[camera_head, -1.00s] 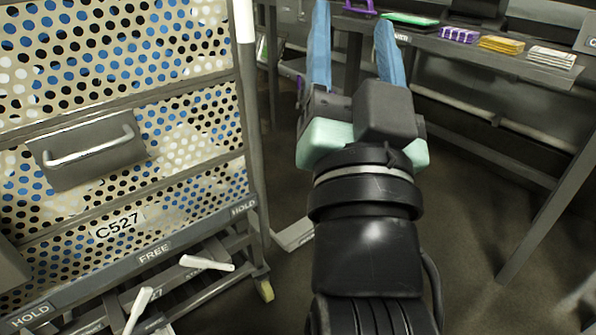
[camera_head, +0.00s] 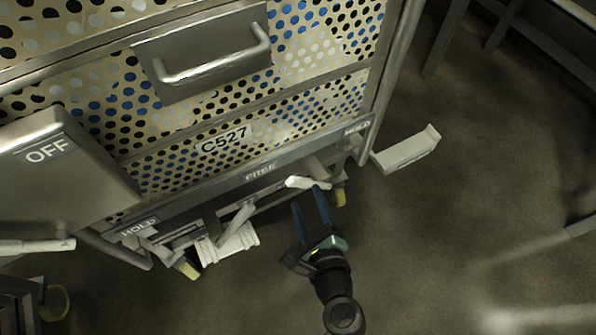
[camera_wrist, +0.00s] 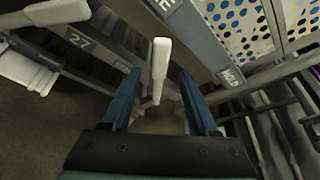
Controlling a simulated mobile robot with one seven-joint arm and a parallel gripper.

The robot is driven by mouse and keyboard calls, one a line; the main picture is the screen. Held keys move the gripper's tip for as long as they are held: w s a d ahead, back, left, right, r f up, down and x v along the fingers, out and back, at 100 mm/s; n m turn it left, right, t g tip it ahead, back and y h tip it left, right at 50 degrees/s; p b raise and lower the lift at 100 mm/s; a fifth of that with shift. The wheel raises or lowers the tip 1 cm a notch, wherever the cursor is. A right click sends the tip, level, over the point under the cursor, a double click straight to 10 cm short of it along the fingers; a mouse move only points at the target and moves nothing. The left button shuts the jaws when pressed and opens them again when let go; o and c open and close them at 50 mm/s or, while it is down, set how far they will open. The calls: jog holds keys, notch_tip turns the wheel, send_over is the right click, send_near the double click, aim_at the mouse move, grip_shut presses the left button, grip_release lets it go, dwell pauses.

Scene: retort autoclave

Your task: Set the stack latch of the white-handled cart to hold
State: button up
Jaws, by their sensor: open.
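The cart (camera_head: 225,135) has a spotted mesh body marked C527. Its lower rail (camera_head: 262,172) reads HOLD at both ends and FREE in the middle. Below it are two white-ended levers, a right one (camera_head: 307,182) and a left one (camera_head: 236,222); I cannot read which is the stack latch. My gripper (camera_head: 308,199) is open and empty, its blue fingers at the right lever. In the wrist view a white lever end (camera_wrist: 160,62) stands between the fingers (camera_wrist: 158,90), with no clear contact. The HOLD label (camera_wrist: 232,77) is right of it.
A grey panel marked OFF (camera_head: 60,175) juts out at the left. A drawer handle (camera_head: 215,60) sticks out above. A pale foot plate (camera_head: 408,150) lies at the cart's right. The floor at the lower right is clear.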

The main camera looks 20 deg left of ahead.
jog(key=b+x, duration=0.2)
jog(key=x, duration=0.7)
jog(key=shift+w, duration=0.2)
jog(key=shift+a, duration=0.1)
grip_shut()
dwell(0.9)
